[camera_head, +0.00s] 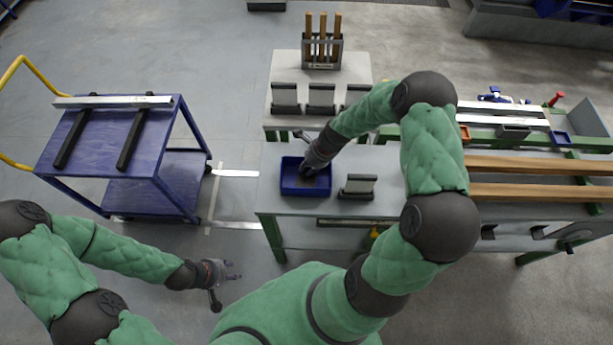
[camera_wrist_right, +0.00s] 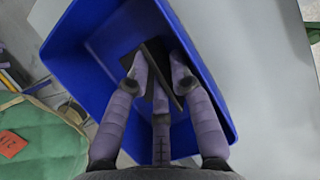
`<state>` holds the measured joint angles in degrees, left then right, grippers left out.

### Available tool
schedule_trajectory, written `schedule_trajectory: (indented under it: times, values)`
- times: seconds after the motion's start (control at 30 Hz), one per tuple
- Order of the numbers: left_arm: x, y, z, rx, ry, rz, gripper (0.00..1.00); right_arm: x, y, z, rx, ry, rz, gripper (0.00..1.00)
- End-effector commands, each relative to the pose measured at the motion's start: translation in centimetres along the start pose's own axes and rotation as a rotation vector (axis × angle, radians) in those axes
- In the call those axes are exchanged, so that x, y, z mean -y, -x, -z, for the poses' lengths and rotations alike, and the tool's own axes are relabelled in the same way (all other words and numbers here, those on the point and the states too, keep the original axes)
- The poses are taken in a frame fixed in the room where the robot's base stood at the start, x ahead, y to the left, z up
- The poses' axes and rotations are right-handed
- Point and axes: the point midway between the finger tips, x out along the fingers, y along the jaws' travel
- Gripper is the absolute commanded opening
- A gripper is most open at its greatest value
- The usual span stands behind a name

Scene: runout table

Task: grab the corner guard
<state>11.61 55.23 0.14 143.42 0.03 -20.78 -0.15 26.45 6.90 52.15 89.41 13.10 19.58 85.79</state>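A dark, angular piece that looks like the corner guard (camera_wrist_right: 152,52) lies in the blue bin (camera_wrist_right: 75,45) in the right wrist view. The bin (camera_head: 286,178) also shows on the grey table in the head view. My right gripper (camera_head: 306,172) reaches down into the bin. In the wrist view its fingers (camera_wrist_right: 160,72) are around the dark piece, close to it on both sides. Whether they press on it cannot be told. In the head view the gripper hides much of the bin's inside. My left gripper (camera_head: 238,270) is open and empty, low at the left, away from the table.
A black and grey holder (camera_head: 357,187) stands just right of the bin. Several similar holders and a rack of wooden-handled tools (camera_head: 322,48) stand on the table behind. Wooden beams (camera_head: 540,165) lie at the right. A blue cart (camera_head: 110,150) stands at the left.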

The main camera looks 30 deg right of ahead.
Motion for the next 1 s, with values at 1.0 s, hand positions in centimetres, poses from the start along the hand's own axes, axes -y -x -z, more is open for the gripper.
schedule_trajectory:
  times: [1.0]
  values:
    - [-0.5, 1.3, -0.1, 0.000, 0.000, 0.000, 0.40, 0.2, 4.1, -1.7, 0.001, 0.001, 0.006, 0.00]
